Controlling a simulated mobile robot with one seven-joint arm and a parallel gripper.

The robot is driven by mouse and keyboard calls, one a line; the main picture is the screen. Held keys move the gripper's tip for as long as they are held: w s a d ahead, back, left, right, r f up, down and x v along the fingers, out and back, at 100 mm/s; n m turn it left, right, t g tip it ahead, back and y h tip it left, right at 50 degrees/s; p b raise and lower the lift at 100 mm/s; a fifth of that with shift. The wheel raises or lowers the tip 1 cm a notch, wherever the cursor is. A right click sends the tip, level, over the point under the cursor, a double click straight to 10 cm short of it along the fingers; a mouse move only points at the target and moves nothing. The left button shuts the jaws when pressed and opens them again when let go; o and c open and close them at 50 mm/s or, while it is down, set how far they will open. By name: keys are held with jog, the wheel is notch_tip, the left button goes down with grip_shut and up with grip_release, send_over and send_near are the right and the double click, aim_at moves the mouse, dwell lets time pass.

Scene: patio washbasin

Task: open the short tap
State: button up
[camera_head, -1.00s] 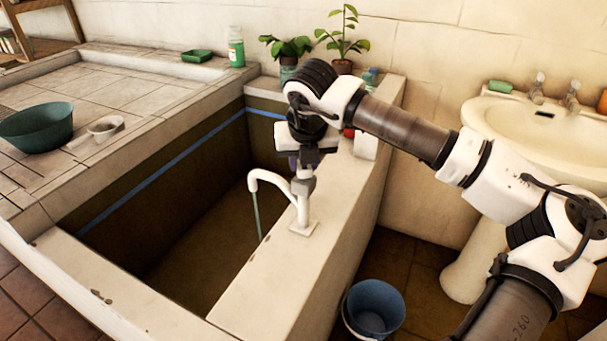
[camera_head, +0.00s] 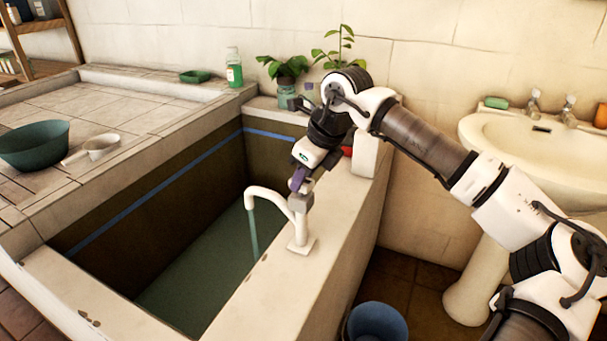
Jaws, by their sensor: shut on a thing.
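The short tap (camera_head: 301,232) is white, with a curved spout reaching left over the basin. It stands on the basin's right wall. A stream of water (camera_head: 253,232) runs from the spout into the basin. My gripper (camera_head: 299,184) is tilted and comes down from above onto the top of the tap. It is shut on the tap's handle there, beside a grey block (camera_head: 301,202). The fingers and handle overlap, so the exact grip is partly hidden.
Greenish water (camera_head: 195,285) covers the basin floor. Potted plants (camera_head: 284,74) stand behind my arm. A blue bucket (camera_head: 377,323) is on the floor at right, near a white washbasin (camera_head: 545,140). A green bowl (camera_head: 34,145) and a white dipper (camera_head: 100,147) sit on the left ledge.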

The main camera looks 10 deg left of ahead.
jog(key=shift+r+n, duration=0.1)
jog(key=shift+n, duration=0.5)
jog(key=shift+g, duration=0.3)
jog(key=o, duration=1)
jog(key=v, duration=1.3)
jog(key=shift+d+r, duration=0.15)
jog(key=shift+r, duration=0.2)
